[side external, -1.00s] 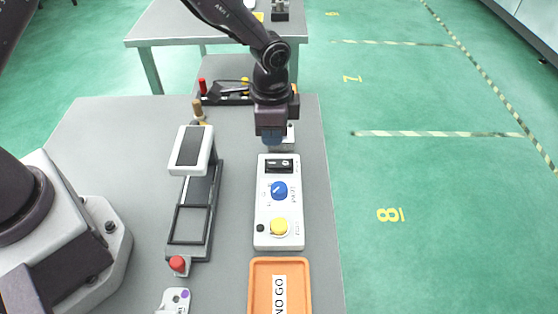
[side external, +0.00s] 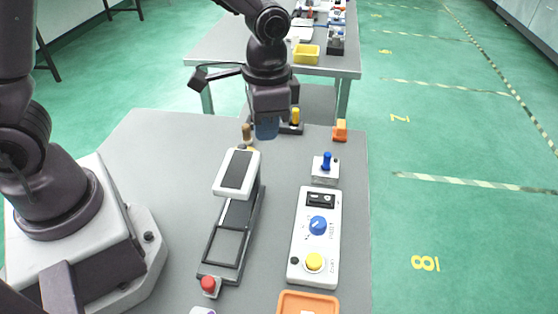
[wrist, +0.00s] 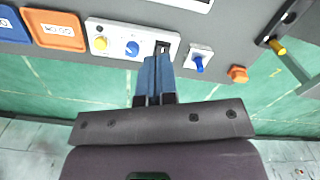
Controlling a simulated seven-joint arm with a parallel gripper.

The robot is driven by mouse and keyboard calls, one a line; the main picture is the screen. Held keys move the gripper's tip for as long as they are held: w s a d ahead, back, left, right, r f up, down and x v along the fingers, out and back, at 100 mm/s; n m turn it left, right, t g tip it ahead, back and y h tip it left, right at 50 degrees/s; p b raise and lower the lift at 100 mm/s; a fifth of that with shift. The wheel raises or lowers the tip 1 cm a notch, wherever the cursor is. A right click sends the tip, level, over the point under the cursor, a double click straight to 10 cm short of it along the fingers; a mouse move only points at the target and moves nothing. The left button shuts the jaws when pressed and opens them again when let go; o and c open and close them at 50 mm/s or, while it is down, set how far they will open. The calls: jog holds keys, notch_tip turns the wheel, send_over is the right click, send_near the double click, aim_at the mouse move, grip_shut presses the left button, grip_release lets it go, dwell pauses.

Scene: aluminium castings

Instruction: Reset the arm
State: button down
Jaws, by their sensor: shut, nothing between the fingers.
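My gripper (side external: 266,130) hangs above the far part of the grey bench, with its blue fingers together and nothing between them. It is to the left of the small white box with a blue lever (side external: 326,163) in the side view. In the wrist view the shut fingers (wrist: 155,95) overlap the near edge of the white control box (wrist: 118,29), by its black switch. That control box (side external: 297,262) carries a black switch, a blue knob and a yellow button.
A black-framed fixture with a white top (side external: 243,190) stands left of the control box. An orange tray (side external: 290,295) is at the front. An orange block (side external: 340,130) sits near the far right edge. Another table (side external: 225,45) stands behind.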

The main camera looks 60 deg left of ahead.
jog(key=s+a+r+n+t, duration=0.2)
jog(key=s+a+r+t, duration=0.1)
jog(key=s+r, duration=0.3)
jog(key=s+a+r+n+t, duration=0.2)
jog(key=s+a+r+t, duration=0.1)
jog(key=s+r, duration=0.4)
notch_tip(320, 180, up, 2)
jog(key=shift+s+a+n, duration=0.2)
jog(key=shift+a+n, duration=0.1)
jog(key=shift+a, duration=0.35)
